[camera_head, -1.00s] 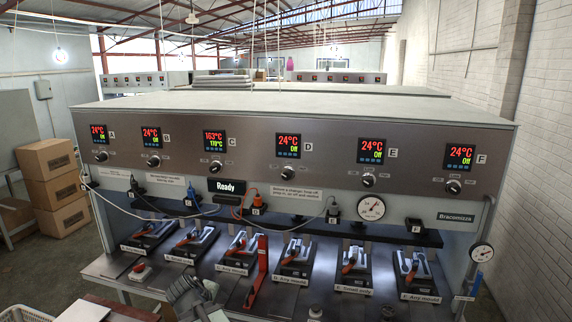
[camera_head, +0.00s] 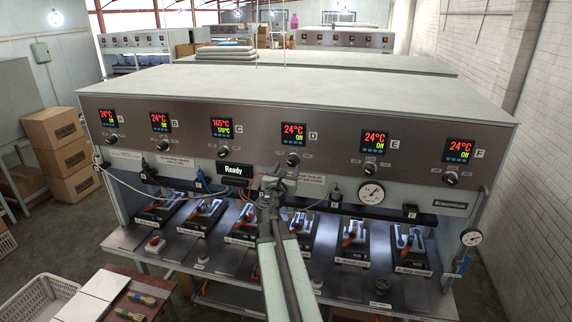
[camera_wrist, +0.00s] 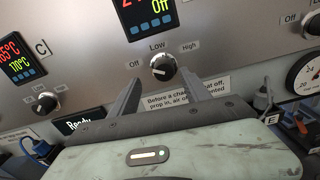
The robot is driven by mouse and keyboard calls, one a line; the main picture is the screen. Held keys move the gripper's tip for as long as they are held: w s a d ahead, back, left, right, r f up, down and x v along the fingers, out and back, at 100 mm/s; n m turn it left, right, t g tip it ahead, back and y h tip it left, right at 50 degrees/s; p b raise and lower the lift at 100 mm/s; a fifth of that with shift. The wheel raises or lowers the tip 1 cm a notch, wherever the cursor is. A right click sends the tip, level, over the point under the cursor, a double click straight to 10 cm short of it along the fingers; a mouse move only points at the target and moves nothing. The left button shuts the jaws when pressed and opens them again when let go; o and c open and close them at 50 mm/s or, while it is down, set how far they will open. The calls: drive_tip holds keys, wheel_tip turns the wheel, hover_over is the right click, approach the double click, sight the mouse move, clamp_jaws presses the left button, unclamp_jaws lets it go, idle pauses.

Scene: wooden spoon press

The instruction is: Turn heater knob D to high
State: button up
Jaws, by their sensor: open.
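Heater knob D (camera_head: 292,160) is a dark round knob on the steel panel, below display D (camera_head: 293,134), which reads 24°C and Off in the head view. In the wrist view, knob D (camera_wrist: 163,67) sits among the labels Off at left, Low above and High at right. Its white mark appears to point left, toward Off. My gripper (camera_head: 283,178) is raised in front of the panel just below knob D. In the wrist view my open gripper (camera_wrist: 160,76) has one finger on either side, below the knob; contact is not clear.
Knob C (camera_wrist: 46,103) and its lit display (camera_head: 222,128) are to the left; knob E (camera_head: 367,169) is to the right. A pressure gauge (camera_head: 371,194) and a Ready sign (camera_head: 236,170) are lower on the panel. Several presses with orange handles stand on the bench below.

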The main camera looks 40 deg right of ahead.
sight(291, 164)
drive_tip(key=x, duration=0.3)
drive_tip(key=shift+s+d, duration=0.15)
drive_tip(key=shift+d, duration=0.3)
drive_tip(key=shift+s, duration=0.1)
drive_tip(key=shift+a, duration=0.1)
clamp_jaws()
